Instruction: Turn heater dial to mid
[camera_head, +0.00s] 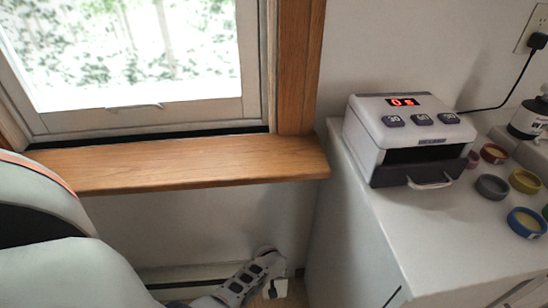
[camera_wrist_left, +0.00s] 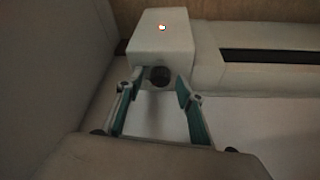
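The heater dial (camera_wrist_left: 160,77) is a dark round knob on the near side of a pale heater box (camera_wrist_left: 161,42) with a small glowing light on top. In the left wrist view my left gripper (camera_wrist_left: 159,86) is open, with one finger on each side of the dial. I cannot tell whether the fingers touch it. In the head view the heater (camera_head: 188,281) runs low along the wall under the window. My left arm reaches toward its right end, and the dial is hidden there. My right gripper is not in view.
A wooden window sill (camera_head: 190,163) juts out above the heater. A pale cabinet (camera_head: 425,240) stands to the right, carrying a white device (camera_head: 408,137) with a red display and several colored round containers. A dark slot (camera_wrist_left: 265,56) runs along the heater beside the box.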

